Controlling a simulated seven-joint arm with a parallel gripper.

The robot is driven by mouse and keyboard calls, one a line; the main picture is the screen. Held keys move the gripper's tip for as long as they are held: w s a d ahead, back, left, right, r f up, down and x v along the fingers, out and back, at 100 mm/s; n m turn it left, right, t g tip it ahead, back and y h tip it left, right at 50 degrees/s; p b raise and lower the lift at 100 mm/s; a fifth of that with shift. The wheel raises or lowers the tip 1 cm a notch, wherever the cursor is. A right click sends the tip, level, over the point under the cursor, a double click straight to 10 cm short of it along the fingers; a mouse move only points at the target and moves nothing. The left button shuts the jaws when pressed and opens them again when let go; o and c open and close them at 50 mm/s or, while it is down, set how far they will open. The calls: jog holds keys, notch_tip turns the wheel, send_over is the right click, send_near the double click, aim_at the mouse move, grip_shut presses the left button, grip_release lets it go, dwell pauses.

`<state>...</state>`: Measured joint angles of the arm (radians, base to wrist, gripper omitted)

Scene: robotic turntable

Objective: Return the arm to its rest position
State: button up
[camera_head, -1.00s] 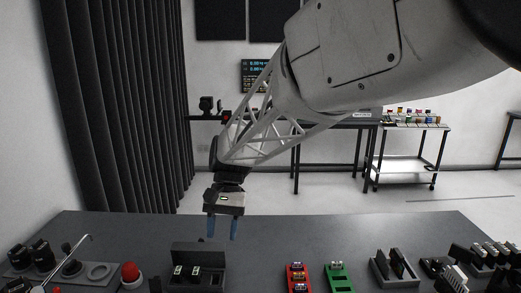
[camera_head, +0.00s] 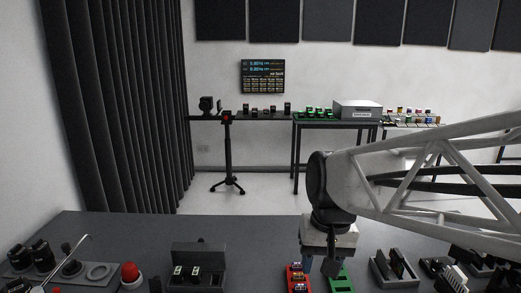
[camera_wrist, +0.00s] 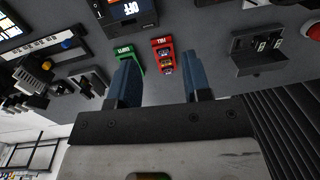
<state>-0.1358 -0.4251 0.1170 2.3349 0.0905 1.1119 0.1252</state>
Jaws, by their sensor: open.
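My gripper (camera_head: 318,264) hangs from my arm at the right of the middle in the head view, near the red and green holders. In the wrist view my gripper (camera_wrist: 160,78) shows two blue fingers spread apart with nothing between them. The red holder (camera_head: 298,279) stands left of the green holder (camera_head: 340,277) on the table. In the wrist view the red holder (camera_wrist: 163,57) is between the fingertips in the picture, and the green holder (camera_wrist: 137,64) is partly hidden by one finger.
The grey table (camera_head: 245,232) is bare along its back. A dark open box (camera_head: 197,272), a red button (camera_head: 130,273) and a hooked metal rod (camera_head: 75,248) are at the left. A grey holder with dark pieces (camera_head: 394,267) is at the right, close under my arm.

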jog(key=s+d+f+t+h, duration=0.1)
jog(key=s+d+f+t, duration=0.1)
jog(key=s+d, duration=0.5)
jog(key=shift+s+t, duration=0.3)
jog(key=shift+s, duration=0.55)
